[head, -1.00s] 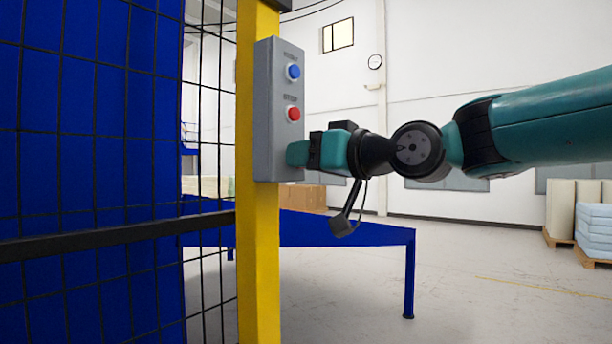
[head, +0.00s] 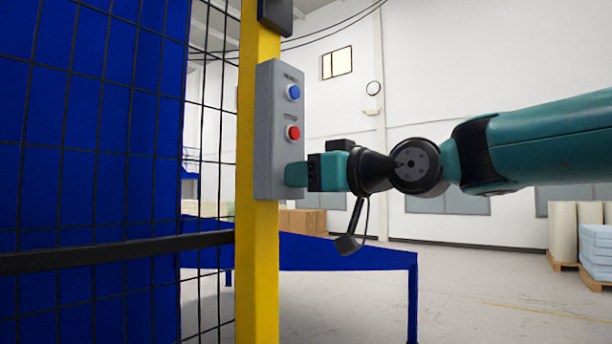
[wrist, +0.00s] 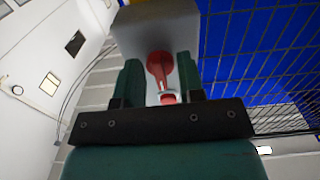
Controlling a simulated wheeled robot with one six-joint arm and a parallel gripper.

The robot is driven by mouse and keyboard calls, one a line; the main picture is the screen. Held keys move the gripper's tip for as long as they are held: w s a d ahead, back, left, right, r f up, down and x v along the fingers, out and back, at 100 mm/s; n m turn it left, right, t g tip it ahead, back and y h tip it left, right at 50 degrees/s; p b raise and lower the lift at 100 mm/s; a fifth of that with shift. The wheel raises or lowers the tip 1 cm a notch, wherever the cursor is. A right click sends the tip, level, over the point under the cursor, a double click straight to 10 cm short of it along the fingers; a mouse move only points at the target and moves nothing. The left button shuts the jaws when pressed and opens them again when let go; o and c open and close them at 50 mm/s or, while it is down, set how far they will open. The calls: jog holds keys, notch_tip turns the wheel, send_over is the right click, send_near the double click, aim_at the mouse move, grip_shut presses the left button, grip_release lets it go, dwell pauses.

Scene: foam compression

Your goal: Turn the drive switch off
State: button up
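A grey control box (head: 280,110) is mounted on a yellow post (head: 257,280). It has a blue button (head: 293,92) above a red button (head: 293,132). My gripper (head: 288,174) is at the lower part of the box, which hides the switch there in the head view. In the wrist view, a red switch (wrist: 160,65) with a narrow handle sits on the grey box face (wrist: 155,32). My gripper's green fingers (wrist: 160,82) stand apart, one on each side of the red switch. Gaps show beside the handle, and I see no firm grip on it.
A black mesh fence (head: 100,160) with blue behind it fills the left. A blue table (head: 340,258) stands behind the post, below my arm. Cardboard boxes (head: 303,222) and pallets with light blue blocks (head: 596,250) are farther back.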

dwell(0.3)
jog(key=b+v, duration=0.2)
jog(key=v, duration=1.5)
jog(key=shift+s+d, duration=0.15)
notch_tip(320, 180, down, 12)
jog(key=s+a+m+g+h, duration=0.2)
jog(key=g+h, duration=0.1)
jog(key=s+d+f+m+g+h, duration=0.15)
jog(key=s+f+g+h, duration=0.25)
jog(key=s+f, duration=0.55)
jog(key=s+d+f+g+h, duration=0.2)
jog(key=s+f+g+h, duration=0.15)
jog(key=s+f, duration=0.6)
jog(key=w+r+p, duration=0.3)
jog(key=r+p, duration=1.5)
jog(key=p, duration=0.2)
jog(key=shift+w+r+p, duration=0.2)
jog(key=shift+p, duration=0.1)
